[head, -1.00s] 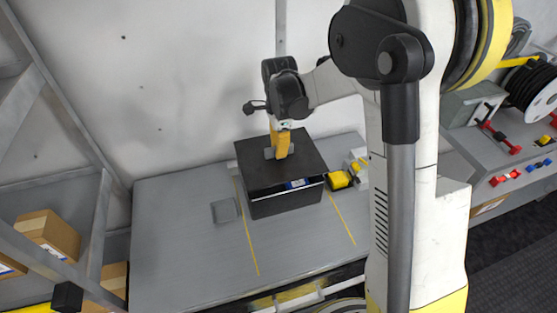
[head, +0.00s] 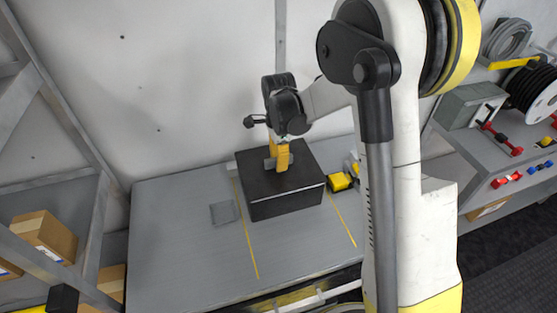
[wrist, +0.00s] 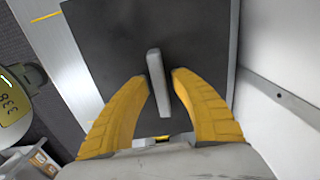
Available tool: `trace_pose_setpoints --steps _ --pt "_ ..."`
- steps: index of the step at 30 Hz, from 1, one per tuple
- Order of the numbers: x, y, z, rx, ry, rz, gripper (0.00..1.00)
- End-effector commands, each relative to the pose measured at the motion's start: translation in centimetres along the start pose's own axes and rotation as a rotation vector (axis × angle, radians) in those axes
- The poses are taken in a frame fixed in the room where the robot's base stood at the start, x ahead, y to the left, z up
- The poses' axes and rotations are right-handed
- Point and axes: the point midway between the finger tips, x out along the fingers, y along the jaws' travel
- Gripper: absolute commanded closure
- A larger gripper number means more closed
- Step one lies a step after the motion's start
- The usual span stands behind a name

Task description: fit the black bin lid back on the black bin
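The black bin (head: 290,206) stands on the grey bench between two yellow lines. The black bin lid (head: 308,170) lies on top of it, looking level, with no gap showing along the front edge. In the wrist view the lid (wrist: 115,40) fills the middle, with its grey bar handle (wrist: 157,75) standing up. My gripper (head: 281,163) is over the lid at the handle. In the wrist view its yellow fingers (wrist: 161,77) are spread on both sides of the handle, with a narrow gap at least on the right. The bin's inside is hidden.
A small grey square (head: 223,212) lies left of the bin. A yellow item (head: 339,181) stands just right of it. The wall is close behind. The bench's left part (head: 170,240) is clear. A shelf with cardboard boxes (head: 43,236) is at far left.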

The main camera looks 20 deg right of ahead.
Motion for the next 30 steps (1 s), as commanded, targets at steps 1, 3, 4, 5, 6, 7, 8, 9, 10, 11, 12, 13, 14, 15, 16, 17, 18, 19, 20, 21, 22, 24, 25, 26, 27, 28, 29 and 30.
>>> trace_pose_setpoints --steps 1,3,4,5,6,7,8,9,10,11,12,13,14,15,16,17,18,19,20,21,22,24,25,26,27,28,29,30 --pt "0.0 0.0 0.0 0.0 0.0 0.0 0.7" --pt "-0.2 0.0 0.0 0.0 0.0 0.0 0.7" --pt "-0.3 0.0 0.0 0.0 0.0 0.0 0.7" --pt "-0.6 0.0 0.0 0.0 0.0 0.0 0.7" --pt "-1.0 0.0 0.0 0.0 0.0 0.0 0.7" --pt "-1.5 0.0 0.0 0.0 0.0 0.0 0.7" --pt "-2.0 0.0 0.0 0.0 0.0 0.0 0.7" --pt "-2.9 0.0 0.0 0.0 0.0 0.0 0.7" --pt "-3.5 0.0 0.0 0.0 0.0 0.0 0.7" --pt "-4.3 0.1 0.0 0.0 0.0 0.0 0.7" --pt "-5.2 0.0 0.0 0.0 0.0 0.0 0.7" --pt "-6.0 0.0 0.0 0.0 0.0 0.0 0.7" --pt "-6.7 0.0 0.0 0.0 0.0 0.0 0.7" --pt "-7.6 0.0 0.0 0.0 0.0 0.0 0.7" --pt "-8.2 0.0 0.0 0.0 0.0 0.0 0.7" --pt "-8.8 0.0 0.0 0.0 0.0 0.0 0.7" --pt "-9.6 0.0 0.0 0.0 0.0 0.0 0.7" --pt "-10.1 0.0 0.0 0.0 0.0 0.0 0.7" --pt "-10.6 0.0 0.0 0.0 0.0 0.0 0.7" --pt "-11.1 0.0 0.0 0.0 0.0 0.0 0.7" --pt "-11.4 0.0 0.0 0.0 0.0 0.0 0.7" --pt "-12.0 0.0 0.0 -0.001 0.0 -0.001 0.7" --pt "-12.2 0.1 0.0 -0.005 0.0 -0.002 0.7" --pt "-12.5 0.2 0.0 -0.013 0.0 -0.005 0.7" --pt "-12.9 0.5 0.0 -0.03 0.0 -0.012 0.7" --pt "-13.3 0.8 0.0 -0.05 0.0 -0.019 0.7" --pt "-13.8 1.1 0.0 -0.075 0.001 -0.03 0.7" --pt "-14.5 1.8 0.0 -0.12 0.003 -0.048 0.7"
